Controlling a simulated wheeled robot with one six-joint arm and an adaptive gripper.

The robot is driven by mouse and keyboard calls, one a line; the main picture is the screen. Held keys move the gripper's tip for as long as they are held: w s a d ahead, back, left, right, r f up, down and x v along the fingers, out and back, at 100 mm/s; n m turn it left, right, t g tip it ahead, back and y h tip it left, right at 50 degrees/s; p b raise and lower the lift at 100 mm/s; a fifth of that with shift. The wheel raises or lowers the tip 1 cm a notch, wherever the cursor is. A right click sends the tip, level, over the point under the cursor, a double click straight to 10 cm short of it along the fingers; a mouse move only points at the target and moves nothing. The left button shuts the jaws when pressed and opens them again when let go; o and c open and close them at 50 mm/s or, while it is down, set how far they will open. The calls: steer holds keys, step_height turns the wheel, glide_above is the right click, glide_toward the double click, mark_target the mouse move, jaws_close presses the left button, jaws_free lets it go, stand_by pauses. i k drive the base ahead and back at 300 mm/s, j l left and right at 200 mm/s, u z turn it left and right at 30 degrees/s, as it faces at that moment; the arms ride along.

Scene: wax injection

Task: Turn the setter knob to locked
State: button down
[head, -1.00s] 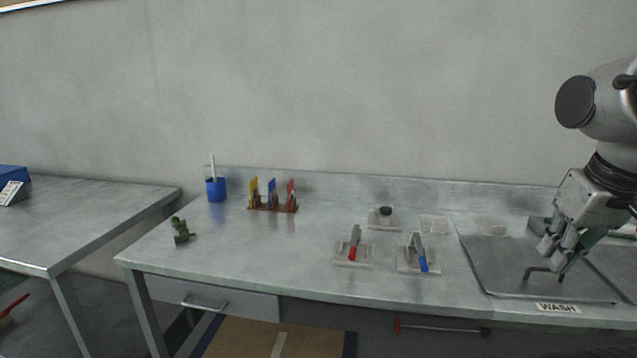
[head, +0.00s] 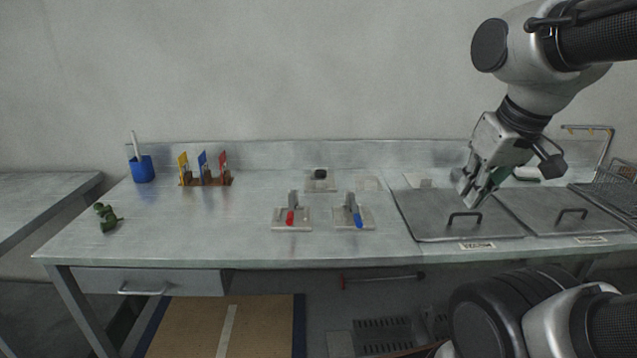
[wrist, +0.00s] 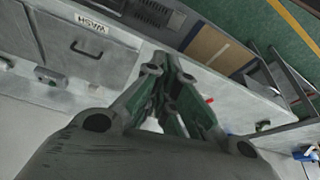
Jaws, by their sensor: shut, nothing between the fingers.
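A small dark round knob (head: 320,174) sits on a pale plate (head: 320,186) near the back of the bench, in the middle of the head view. It is the likeliest setter knob; its marking is too small to read. My gripper (head: 472,196) points down above the left metal lid, to the right of the knob and well apart from it. Its fingers are shut and empty. In the wrist view the gripper (wrist: 172,85) fills the middle, its fingertips close together.
Red-handled (head: 291,216) and blue-handled (head: 357,219) devices stand on plates in front of the knob. Lidded basins (head: 430,225) lie right. A blue cup (head: 142,170), coloured tools in a rack (head: 205,180) and a green object (head: 107,217) are left.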

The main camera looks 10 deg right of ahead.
mark_target(320, 174)
steer(key=i+j+u, duration=0.15)
steer(key=i+j, duration=0.45)
steer(key=i, duration=0.15)
